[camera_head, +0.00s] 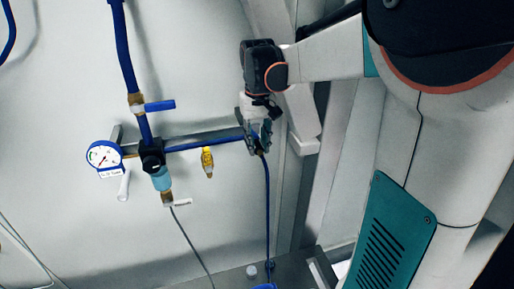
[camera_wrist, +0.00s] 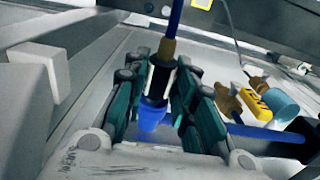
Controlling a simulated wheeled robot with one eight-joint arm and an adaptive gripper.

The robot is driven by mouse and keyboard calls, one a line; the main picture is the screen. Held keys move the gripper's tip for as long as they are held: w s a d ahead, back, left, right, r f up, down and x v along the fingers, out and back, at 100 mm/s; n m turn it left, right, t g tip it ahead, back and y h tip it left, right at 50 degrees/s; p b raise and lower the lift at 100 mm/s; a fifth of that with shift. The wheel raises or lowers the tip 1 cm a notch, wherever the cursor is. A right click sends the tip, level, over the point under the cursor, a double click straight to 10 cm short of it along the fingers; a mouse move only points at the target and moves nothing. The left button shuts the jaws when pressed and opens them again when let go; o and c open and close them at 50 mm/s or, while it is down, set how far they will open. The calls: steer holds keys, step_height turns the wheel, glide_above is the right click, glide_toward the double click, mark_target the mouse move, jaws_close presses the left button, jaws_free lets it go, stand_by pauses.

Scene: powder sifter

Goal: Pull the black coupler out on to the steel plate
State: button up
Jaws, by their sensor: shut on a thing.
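My gripper (camera_head: 260,143) is at the right end of the blue pipe on the wall in the head view. In the wrist view its teal fingers (camera_wrist: 160,92) are closed around the black coupler (camera_wrist: 161,78). A brass collar and a blue hose (camera_head: 267,205) run from the coupler; the hose hangs down in the head view. A blue fitting (camera_wrist: 152,114) lies directly at the coupler's other end; I cannot tell whether they are joined. The coupler is mostly hidden by the fingers in the head view. A grey surface, apparently the steel plate (camera_head: 232,280), shows at the bottom.
Left of my gripper are a yellow valve (camera_head: 207,161), a black and light-blue regulator (camera_head: 155,165), a round gauge (camera_head: 103,156) and a blue-handled valve (camera_head: 158,105). A white upright post (camera_head: 300,110) stands close on the right. A small bottle-like item (camera_head: 251,271) stands below.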

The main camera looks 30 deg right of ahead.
mark_target(262, 151)
steer(key=shift+s+a, duration=0.1)
steer(key=shift+s, duration=0.2)
jaws_close()
steer(key=shift+s+a, duration=0.25)
steer(key=shift+s, duration=0.65)
steer(key=shift+s+a, duration=0.25)
steer(key=shift+s, duration=0.6)
